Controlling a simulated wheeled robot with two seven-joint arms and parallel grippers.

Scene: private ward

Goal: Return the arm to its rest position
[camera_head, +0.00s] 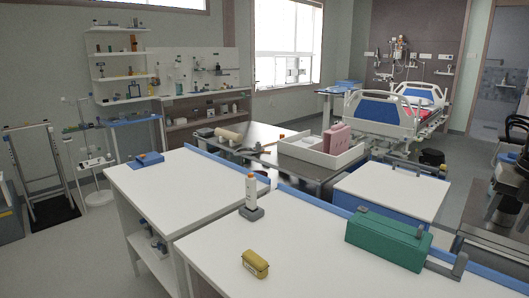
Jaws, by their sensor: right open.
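My left gripper and left arm are not in view.
Behind are a metal table (240,150) with a white tray (305,153), and a bed (390,112).

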